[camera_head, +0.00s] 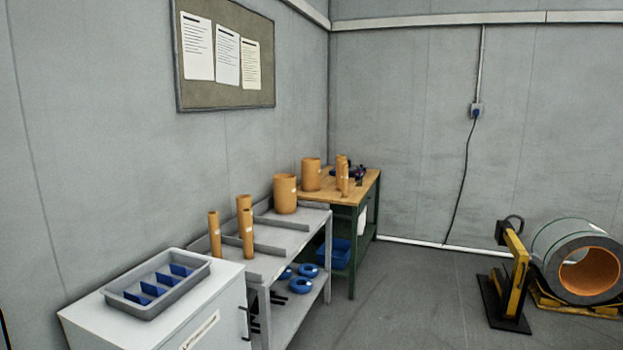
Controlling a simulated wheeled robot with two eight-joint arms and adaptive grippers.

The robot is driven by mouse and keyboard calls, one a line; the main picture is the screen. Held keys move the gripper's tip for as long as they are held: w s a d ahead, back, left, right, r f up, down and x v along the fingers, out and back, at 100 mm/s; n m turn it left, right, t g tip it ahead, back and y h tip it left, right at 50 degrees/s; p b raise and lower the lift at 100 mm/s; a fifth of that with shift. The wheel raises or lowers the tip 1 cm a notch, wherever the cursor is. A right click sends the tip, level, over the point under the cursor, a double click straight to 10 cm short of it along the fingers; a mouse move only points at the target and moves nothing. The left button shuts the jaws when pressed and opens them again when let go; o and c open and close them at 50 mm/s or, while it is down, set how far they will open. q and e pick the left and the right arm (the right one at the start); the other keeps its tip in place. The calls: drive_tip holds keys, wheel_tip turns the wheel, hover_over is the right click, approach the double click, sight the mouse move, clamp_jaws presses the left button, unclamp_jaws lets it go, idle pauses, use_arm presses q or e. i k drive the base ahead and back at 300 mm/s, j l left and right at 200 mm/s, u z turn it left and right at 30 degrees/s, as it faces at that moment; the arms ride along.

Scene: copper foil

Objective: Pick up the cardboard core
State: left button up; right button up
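Several orange-brown cardboard cores stand upright in the head view. Slim cores, among them a front one (247,234) and a left one (214,236), stand on the grey shelf rack (275,262). A wide, short core (285,194) stands farther back on the same rack. Another wide core (311,175) and slim cores (343,180) stand on the wooden-topped green workbench (352,195). I cannot tell which core the task means. Neither of my grippers is in view, and none of the cores is visibly held.
A white cabinet (165,316) at front left bears a grey tray (135,301) with blue dividers. Blue rings (300,285) lie on the rack's lower shelf. A large grey coil (574,252) and a yellow-black stand (514,275) are at right. The middle floor (420,300) is clear.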

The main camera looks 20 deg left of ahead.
sight(310, 167)
drive_tip(key=i, duration=2.05)
drive_tip(key=i+l, duration=0.1)
drive_tip(key=i, duration=0.65)
drive_tip(key=i+l+u, duration=0.1)
drive_tip(key=i, duration=0.6)
drive_tip(key=i+l, duration=0.15)
drive_tip(key=i, duration=0.6)
drive_tip(key=i+l+u, duration=0.1)
drive_tip(key=i+u, duration=0.3)
drive_tip(key=i+l+u, duration=0.2)
drive_tip(key=u, duration=0.2)
drive_tip(key=i+l+u, duration=0.7)
drive_tip(key=u, duration=0.15)
drive_tip(key=i+l+u, duration=0.2)
drive_tip(key=l+u, duration=0.2)
drive_tip(key=i+l+u, duration=0.2)
drive_tip(key=l, duration=0.35)
drive_tip(key=l+u, duration=0.15)
drive_tip(key=l, duration=0.35)
drive_tip(key=j+z, duration=0.2)
drive_tip(key=z, duration=0.25)
drive_tip(key=j+z, duration=0.25)
drive_tip(key=z, duration=0.2)
drive_tip(key=j+z, duration=0.2)
drive_tip(key=z, duration=0.25)
drive_tip(key=i+j, duration=0.05)
